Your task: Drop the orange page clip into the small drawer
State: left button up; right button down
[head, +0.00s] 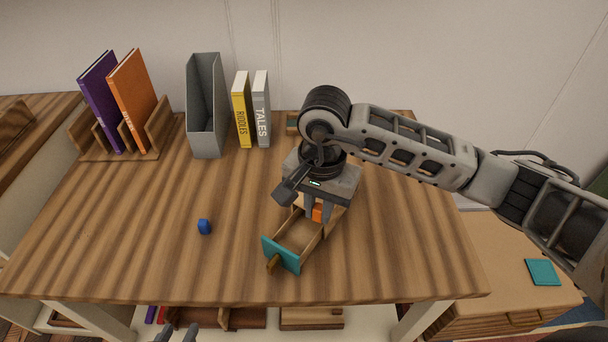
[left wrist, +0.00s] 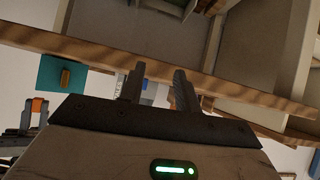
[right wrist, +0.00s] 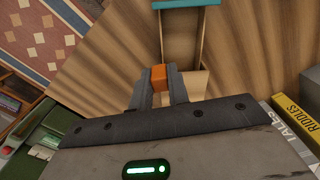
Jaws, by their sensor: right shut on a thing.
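The orange page clip (head: 317,213) is held between the fingers of my right gripper (head: 317,208), which is shut on it. The clip also shows between the fingertips in the right wrist view (right wrist: 158,77). The small drawer (head: 298,235) is pulled out, with a teal front (head: 281,254) and a wooden knob. The clip appears over or beside the drawer's rear part, near one side wall; its exact height is unclear. My left gripper (head: 181,333) is low at the head view's bottom edge; its fingers stand apart and empty in the left wrist view (left wrist: 157,85).
A small blue object (head: 204,226) lies on the plank table (head: 130,240), left of the drawer. A grey file holder (head: 206,110), yellow book (head: 242,112), grey book (head: 261,110) and a rack with purple and orange books stand behind. The table's left-front area is clear.

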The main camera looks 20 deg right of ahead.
jog(key=shift+w+a+f+m+b, duration=0.3)
jog(key=shift+f+m+b, duration=0.15)
jog(key=shift+f, duration=0.25)
jog(key=shift+w+a+f+m+b, duration=0.15)
jog(key=shift+a+f+m+b, duration=0.2)
jog(key=shift+f+m, duration=0.25)
jog(key=shift+w+a+f+m+b, duration=0.25)
jog(key=shift+f+m+b, duration=0.15)
jog(key=shift+f, duration=0.35)
pick_arm(q)
jog(key=shift+s+f, duration=0.45)
jog(key=shift+f, duration=0.35)
pick_arm(e)
jog(key=c, duration=1.3)
grip_release()
pick_arm(q)
jog(key=shift+d, duration=0.1)
pick_arm(e)
jog(key=shift+o, duration=0.2)
